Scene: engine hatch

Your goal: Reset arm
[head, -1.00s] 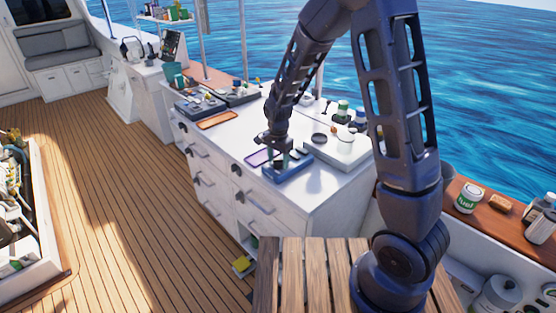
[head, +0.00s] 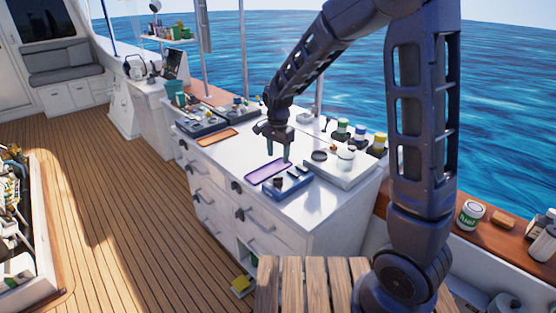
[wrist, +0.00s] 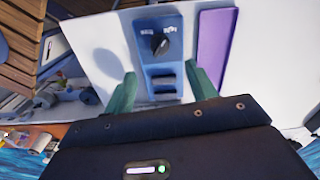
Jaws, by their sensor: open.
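My gripper (head: 279,157) hangs over the white counter (head: 320,208), fingers pointing down, above and behind a blue box. It is open with nothing between its fingers. In the wrist view the two green fingertips (wrist: 163,92) stand apart on either side of the blue box (wrist: 161,45), which has a black knob and a rocker switch. The same box lies near the counter's front edge in the head view (head: 288,183). My arm reaches up and over from the right.
A purple tray (head: 266,172) lies left of the blue box. A white case (head: 345,170) with jars is to the right. An orange tray (head: 217,138) and dark trays are farther left. A slatted wooden surface (head: 292,285) is in front.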

